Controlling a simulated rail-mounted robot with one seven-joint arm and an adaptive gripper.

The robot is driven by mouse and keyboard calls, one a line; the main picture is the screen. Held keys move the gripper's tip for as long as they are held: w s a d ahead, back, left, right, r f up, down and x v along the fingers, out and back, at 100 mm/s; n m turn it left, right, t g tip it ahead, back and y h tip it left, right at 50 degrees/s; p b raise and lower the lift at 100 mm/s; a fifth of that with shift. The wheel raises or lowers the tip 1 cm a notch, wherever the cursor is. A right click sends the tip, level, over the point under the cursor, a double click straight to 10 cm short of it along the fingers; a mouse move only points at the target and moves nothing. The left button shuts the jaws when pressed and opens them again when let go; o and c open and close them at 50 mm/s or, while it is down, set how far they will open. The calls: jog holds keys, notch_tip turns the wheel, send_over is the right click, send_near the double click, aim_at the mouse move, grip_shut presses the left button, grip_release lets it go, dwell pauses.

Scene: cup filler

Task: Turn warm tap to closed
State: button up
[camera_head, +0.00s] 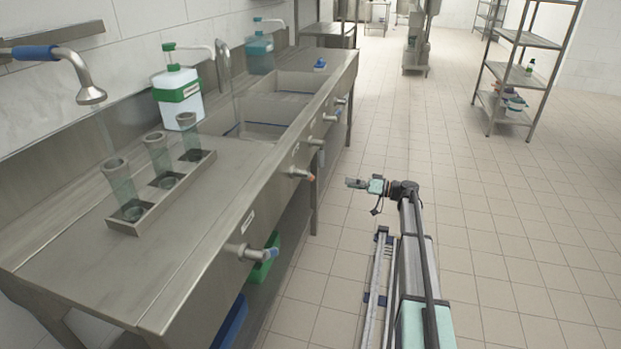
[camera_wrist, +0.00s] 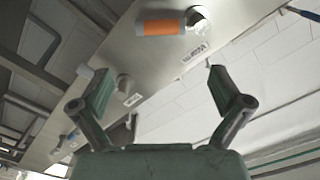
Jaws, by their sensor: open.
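My gripper (camera_head: 354,183) is to the right of this tap in the head view, over the floor, apart from the counter. In the wrist view my gripper (camera_wrist: 158,85) has its two fingers spread with nothing between them. The orange handle is beyond the fingertips, not touched.
Three clear cups (camera_head: 157,153) stand in a steel holder on the counter.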

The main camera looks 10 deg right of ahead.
aim_at(313, 177)
jog(key=p+x, duration=0.1)
jog(key=x, duration=1.4)
jog(key=shift+a, duration=0.25)
jog(key=shift+w, duration=0.1)
jog(key=c, duration=1.5)
